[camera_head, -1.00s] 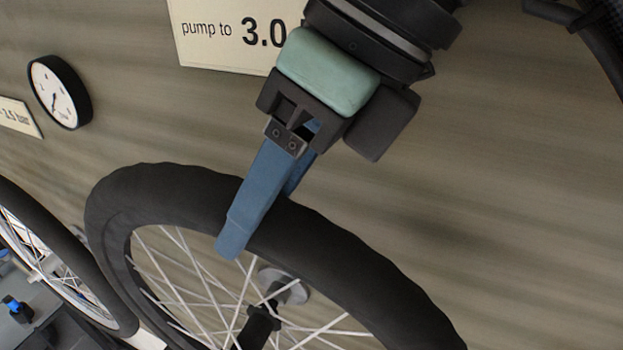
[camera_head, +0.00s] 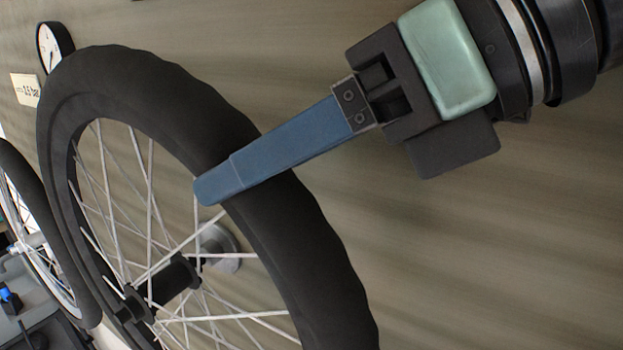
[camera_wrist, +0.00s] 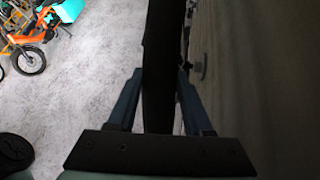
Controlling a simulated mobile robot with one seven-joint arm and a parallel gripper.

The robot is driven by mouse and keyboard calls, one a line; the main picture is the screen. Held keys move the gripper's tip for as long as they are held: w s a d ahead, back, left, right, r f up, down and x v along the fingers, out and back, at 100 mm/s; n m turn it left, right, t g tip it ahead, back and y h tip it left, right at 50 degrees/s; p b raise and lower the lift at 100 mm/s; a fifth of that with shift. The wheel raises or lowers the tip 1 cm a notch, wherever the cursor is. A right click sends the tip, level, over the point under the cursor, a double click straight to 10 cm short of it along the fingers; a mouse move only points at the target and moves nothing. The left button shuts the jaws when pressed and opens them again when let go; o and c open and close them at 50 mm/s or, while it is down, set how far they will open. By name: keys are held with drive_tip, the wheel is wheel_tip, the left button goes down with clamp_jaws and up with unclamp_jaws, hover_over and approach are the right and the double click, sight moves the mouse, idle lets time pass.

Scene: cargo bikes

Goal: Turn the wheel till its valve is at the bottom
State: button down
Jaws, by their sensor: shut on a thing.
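The wheel (camera_head: 115,85) has a black tyre, thin pale spokes and a dark hub (camera_head: 165,285), and fills the left half of the head view. My gripper (camera_head: 205,190) reaches in from the upper right, its blue fingers across the tyre at the wheel's upper right. In the wrist view the tyre (camera_wrist: 158,75) stands edge-on between the two fingers (camera_wrist: 157,85), one on each side. The gripper is shut on the tyre. I cannot make out the valve in either view; the lower part of the wheel is out of frame.
A wall runs behind the wheel, with a round gauge (camera_head: 53,45) and a small pressure sign (camera_head: 26,90) at upper left. A second wheel (camera_head: 40,240) stands at the left.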

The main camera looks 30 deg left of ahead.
drive_tip(key=shift+d+f+b, duration=0.3)
drive_tip(key=shift+d+b, duration=0.05)
drive_tip(key=shift+b, duration=0.05)
drive_tip(key=shift+c, duration=1.6)
unclamp_jaws()
drive_tip(key=shift+d, duration=0.1)
drive_tip(key=b+v, duration=0.1)
drive_tip(key=v, duration=0.6)
drive_tip(key=shift+d, duration=0.2)
